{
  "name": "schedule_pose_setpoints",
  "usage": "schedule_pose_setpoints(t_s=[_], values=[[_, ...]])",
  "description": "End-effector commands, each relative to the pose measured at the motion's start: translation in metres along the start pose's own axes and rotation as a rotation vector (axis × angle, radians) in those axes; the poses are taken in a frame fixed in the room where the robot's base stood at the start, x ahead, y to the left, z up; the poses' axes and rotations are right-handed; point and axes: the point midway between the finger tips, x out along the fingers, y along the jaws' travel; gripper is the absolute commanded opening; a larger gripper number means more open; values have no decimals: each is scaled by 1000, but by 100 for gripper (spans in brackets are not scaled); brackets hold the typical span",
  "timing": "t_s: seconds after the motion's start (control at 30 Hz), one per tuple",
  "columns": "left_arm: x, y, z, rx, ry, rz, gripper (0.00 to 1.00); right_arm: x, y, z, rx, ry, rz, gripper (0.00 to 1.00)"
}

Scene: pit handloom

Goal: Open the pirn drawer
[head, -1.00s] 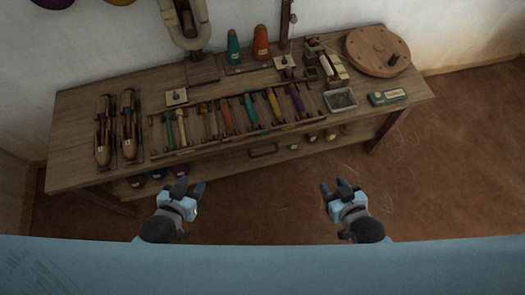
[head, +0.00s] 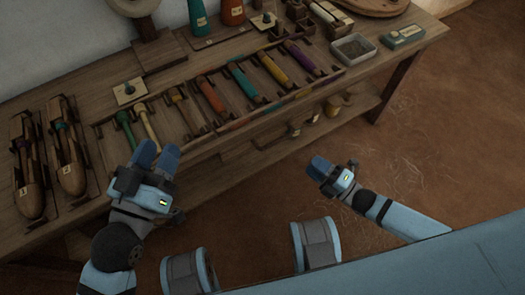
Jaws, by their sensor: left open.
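The pirn drawer (head: 240,148) is set under the front edge of the workbench, below the row of pirns. Its front is dark and seen steeply from above; it looks shut, and its handle is hard to make out. My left gripper (head: 157,156) is open and empty, its blue fingertips over the bench's front edge, in front of the green and yellow pirns and left of the drawer. My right gripper (head: 322,166) is in front of the bench, right of the drawer and apart from it. It is seen from the side, so its jaw gap is unclear.
The workbench (head: 165,80) carries a rack of several coloured pirns (head: 240,82), two wooden shuttles (head: 66,155) at the left, and a grey tray (head: 352,47) and a green box (head: 402,36) at the right. Small items stand on a lower shelf. The floor (head: 440,130) at the right is clear.

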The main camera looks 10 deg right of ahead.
Motion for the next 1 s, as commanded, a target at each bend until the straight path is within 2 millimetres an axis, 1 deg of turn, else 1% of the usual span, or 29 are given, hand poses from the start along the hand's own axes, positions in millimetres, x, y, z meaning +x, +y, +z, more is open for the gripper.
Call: schedule_pose_setpoints(t_s=[0.03,0.07,0.2,0.27,0.33,0.47,0.7,0.8,0.9,1.0], values=[[-2,0,10,-4,18,9,43,-5,-17,6,-43,13,12,40],[-2,1,9,-7,25,13,43,-6,-19,7,-65,18,19,40],[-3,3,7,-12,42,23,43,-8,-23,11,-119,31,39,40],[-3,4,7,-13,41,24,43,-5,-22,11,-125,33,42,40],[-3,3,8,-13,34,24,43,2,-21,11,-125,32,43,40],[-3,2,16,-13,10,26,43,24,-21,10,-123,33,45,40],[-3,-1,36,-16,-53,31,43,76,-19,9,-123,32,45,40],[-3,-2,44,-16,-78,33,43,95,-18,8,-122,32,44,40],[-4,-3,49,-16,-99,35,43,110,-18,7,-121,31,43,40],[-4,-3,53,-16,-116,37,43,121,-17,7,-122,32,41,40]])
